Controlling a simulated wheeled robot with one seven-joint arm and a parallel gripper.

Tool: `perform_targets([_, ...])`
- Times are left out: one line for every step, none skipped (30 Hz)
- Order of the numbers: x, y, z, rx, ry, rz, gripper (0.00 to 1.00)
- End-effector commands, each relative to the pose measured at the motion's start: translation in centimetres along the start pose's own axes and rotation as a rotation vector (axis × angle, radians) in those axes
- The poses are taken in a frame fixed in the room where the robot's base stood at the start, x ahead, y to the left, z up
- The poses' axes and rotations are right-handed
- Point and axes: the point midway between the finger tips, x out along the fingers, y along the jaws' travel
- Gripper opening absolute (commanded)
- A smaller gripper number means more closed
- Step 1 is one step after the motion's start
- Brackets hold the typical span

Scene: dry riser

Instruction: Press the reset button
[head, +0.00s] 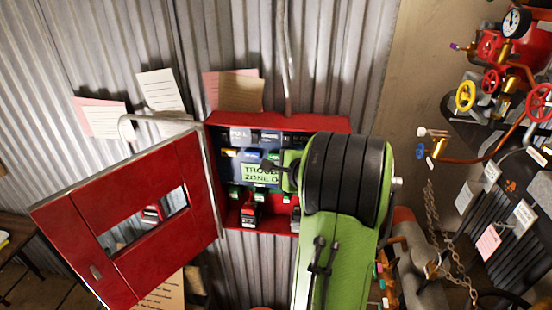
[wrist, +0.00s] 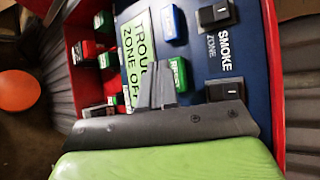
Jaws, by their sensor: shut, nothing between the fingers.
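A red cabinet (head: 225,216) on the corrugated wall holds a blue panel (head: 238,135) with buttons and a green display (head: 262,173) reading "TROUBLE ZONE O…". In the wrist view, a green button (wrist: 179,74) has white lettering that looks like "RESET", blurred. My gripper (wrist: 157,76) is shut and empty, its grey fingers in front of the panel between the display and this green button. I cannot tell whether it touches the panel. In the head view my green and black arm hides the right part of the panel.
The cabinet's red door (head: 130,225) hangs open to the left. A blue button (wrist: 173,24) and black switches (wrist: 216,13) marked "SMOKE ZONE" neighbour the green button. Red and green buttons are below the display. Pipes and valves (head: 490,80) stand at the right.

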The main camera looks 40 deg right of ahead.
Motion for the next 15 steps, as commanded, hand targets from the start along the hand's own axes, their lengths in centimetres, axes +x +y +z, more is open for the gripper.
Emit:
perform_targets([-0.1, 0.1, 0.1, 0.000, 0.000, 0.000, 0.00])
perform_targets([-0.3, 0.2, 0.2, 0.000, 0.000, -0.001, 0.00])
perform_targets([-0.5, 0.4, 0.4, 0.000, 0.000, -0.001, 0.00])
perform_targets([-0.8, 0.6, 0.6, 0.000, 0.000, -0.001, 0.00])
perform_targets([-0.9, 0.8, 0.7, 0.001, 0.000, -0.001, 0.00])
perform_targets([-1.2, 1.0, 0.9, 0.001, 0.000, -0.001, 0.00])
perform_targets([-1.4, 1.2, 1.1, 0.001, 0.000, -0.001, 0.00])
perform_targets([-1.6, 1.3, 1.2, 0.001, 0.000, -0.001, 0.00])
perform_targets([-1.9, 1.6, 1.4, 0.001, 0.000, -0.001, 0.00])
perform_targets([-2.1, 1.7, 1.6, 0.000, 0.000, -0.001, 0.00])
perform_targets([-2.4, 1.8, 1.7, 0.000, 0.000, -0.001, 0.00])
perform_targets([-2.6, 2.0, 1.9, 0.000, 0.000, 0.000, 0.00])
perform_targets([-2.8, 2.2, 2.1, 0.000, 0.000, 0.000, 0.00])
perform_targets([-3.0, 2.3, 2.2, 0.000, 0.000, 0.000, 0.00])
perform_targets([-3.2, 2.5, 2.3, 0.000, 0.000, 0.000, 0.00])
